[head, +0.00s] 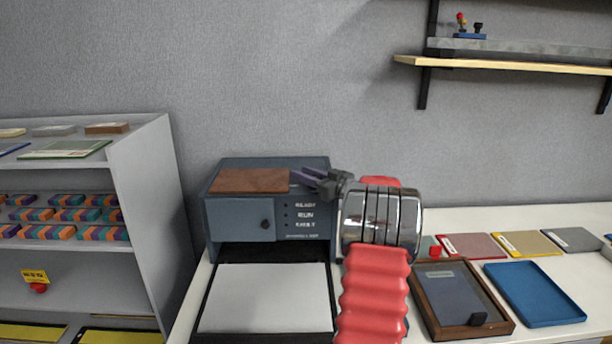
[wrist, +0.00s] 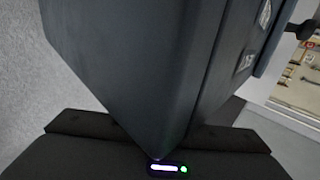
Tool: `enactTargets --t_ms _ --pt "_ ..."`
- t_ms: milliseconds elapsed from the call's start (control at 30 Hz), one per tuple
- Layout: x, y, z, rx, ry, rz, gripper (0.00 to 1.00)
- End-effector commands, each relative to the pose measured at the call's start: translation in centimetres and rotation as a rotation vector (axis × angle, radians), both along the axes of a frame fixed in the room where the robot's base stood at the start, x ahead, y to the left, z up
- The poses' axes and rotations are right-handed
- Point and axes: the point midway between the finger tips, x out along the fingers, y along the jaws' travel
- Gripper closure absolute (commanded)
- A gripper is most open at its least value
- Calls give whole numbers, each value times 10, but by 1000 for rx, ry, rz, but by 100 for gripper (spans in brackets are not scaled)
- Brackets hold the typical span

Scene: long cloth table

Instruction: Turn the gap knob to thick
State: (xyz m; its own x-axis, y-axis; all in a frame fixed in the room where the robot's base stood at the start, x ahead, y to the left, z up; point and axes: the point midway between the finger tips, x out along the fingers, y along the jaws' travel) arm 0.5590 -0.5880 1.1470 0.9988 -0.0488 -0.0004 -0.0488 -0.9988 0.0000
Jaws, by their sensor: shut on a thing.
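The blue-grey machine (head: 225,218) stands on the table with READY and RUN lettering on its front. A small dark round knob (head: 265,223) sits on its front panel, clear of my gripper; I cannot tell if it is the gap knob. No setting or thick mark is readable. In the wrist view the machine's dark corner (wrist: 130,60) fills the middle, and the grasp does not show clearly.
A brown panel (head: 250,181) lies on the machine's top. A white sheet (head: 265,297) lies in front of it. A wooden tray (head: 425,305) and a blue tray (head: 533,293) are at the right. A grey shelf unit (head: 150,200) stands close on the left.

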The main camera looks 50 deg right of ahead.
Motion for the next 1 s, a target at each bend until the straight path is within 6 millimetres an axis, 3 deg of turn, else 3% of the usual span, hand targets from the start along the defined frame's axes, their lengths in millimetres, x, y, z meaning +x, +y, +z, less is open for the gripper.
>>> enactTargets --t_ms 167,200,467,767,1000 --pt "0 0 -2 3 3 0 94" --pt "0 0 -2 2 3 0 71" --pt "0 0 -1 1 1 0 53" --pt "-1 0 0 0 0 -1 53" --pt "-23 0 0 1 1 -4 53"
